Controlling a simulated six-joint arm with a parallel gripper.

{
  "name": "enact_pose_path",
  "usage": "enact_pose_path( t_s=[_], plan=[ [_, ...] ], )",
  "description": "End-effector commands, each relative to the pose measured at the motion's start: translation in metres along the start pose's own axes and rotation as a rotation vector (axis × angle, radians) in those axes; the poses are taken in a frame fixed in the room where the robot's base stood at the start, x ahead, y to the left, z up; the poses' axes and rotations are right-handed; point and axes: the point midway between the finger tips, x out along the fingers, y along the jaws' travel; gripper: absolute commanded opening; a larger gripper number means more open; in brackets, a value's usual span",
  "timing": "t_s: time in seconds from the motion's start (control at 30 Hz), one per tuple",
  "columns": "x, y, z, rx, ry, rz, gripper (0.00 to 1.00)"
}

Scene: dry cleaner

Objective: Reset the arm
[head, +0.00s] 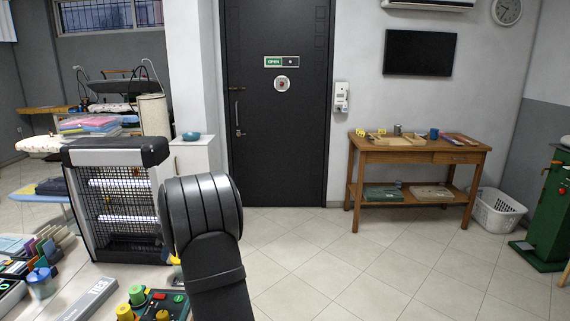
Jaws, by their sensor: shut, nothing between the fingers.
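Part of my black arm (213,265) rises from the bottom edge, left of the middle, with a thick rounded joint at its top. My gripper does not show; it is outside the picture or hidden. The arm stands in front of the right end of a table (128,275) at the lower left and covers part of it.
On that table stand a black-framed insect lamp (115,195), a panel with coloured knobs (150,307) and a blue-lidded jar (41,283). A wooden table (420,157) stands at the far wall. A white basket (497,212) and green machine (550,215) are right. The middle floor is clear.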

Motion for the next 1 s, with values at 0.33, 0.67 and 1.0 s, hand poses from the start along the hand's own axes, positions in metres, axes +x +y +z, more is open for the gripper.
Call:
enact_pose_path(
  t_s=[0.33, 0.67, 1.0],
  plan=[
    [0.033, 0.003, -0.005, 0.015, -0.089, 0.021, 0.00],
    [0.090, 0.004, 0.000, 0.014, -0.086, 0.024, 0.00],
    [0.072, 0.004, -0.002, 0.014, -0.085, 0.025, 0.00]
  ],
)
